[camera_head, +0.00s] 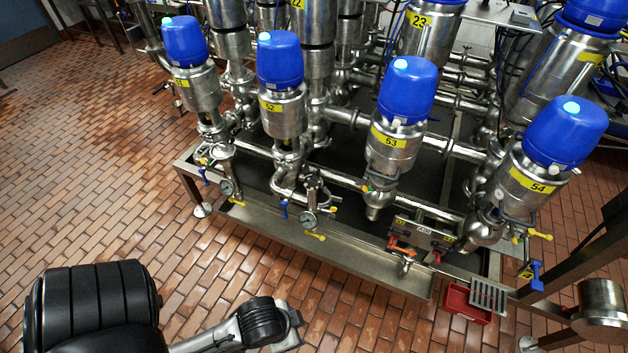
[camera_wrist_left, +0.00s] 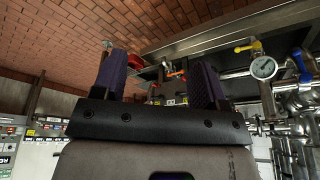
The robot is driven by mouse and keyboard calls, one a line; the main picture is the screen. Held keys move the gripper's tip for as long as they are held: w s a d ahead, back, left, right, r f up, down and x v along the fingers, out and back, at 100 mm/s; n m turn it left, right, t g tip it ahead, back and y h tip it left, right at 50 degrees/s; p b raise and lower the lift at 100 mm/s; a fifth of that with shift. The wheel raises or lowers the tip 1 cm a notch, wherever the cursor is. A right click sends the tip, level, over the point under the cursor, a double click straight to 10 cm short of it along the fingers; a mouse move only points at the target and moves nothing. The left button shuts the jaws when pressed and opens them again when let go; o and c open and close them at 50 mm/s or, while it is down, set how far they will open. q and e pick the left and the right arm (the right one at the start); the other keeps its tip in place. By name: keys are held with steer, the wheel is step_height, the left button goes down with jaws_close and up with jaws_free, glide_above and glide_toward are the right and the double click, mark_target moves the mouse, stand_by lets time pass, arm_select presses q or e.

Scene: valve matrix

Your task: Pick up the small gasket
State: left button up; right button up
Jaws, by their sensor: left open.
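I cannot make out the small gasket in either view. My left gripper (camera_wrist_left: 157,78) is open in the left wrist view, with two dark purple fingers spread apart and nothing seen between them but the distant valve rack. In the head view my left arm reaches in at the bottom left, and its fingers cannot be made out there. The gripper is well apart from the rack. A red tray (camera_head: 467,304) hangs at the rack's front right corner in the head view; it also shows small in the left wrist view (camera_wrist_left: 136,62). Its contents cannot be made out. My right gripper is in neither view.
Steel valves with blue caps, such as number 53 (camera_head: 408,90) and number 54 (camera_head: 566,133), stand on the rack. A slotted metal plate (camera_head: 488,297) is beside the red tray. A steel trough (camera_head: 330,250) runs along the front. The brick floor (camera_head: 120,190) at left is clear.

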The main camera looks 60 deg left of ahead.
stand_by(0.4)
arm_select(q)
steer(key=shift+o, duration=0.6)
steer(key=o, duration=0.5)
steer(key=shift+a, duration=0.1)
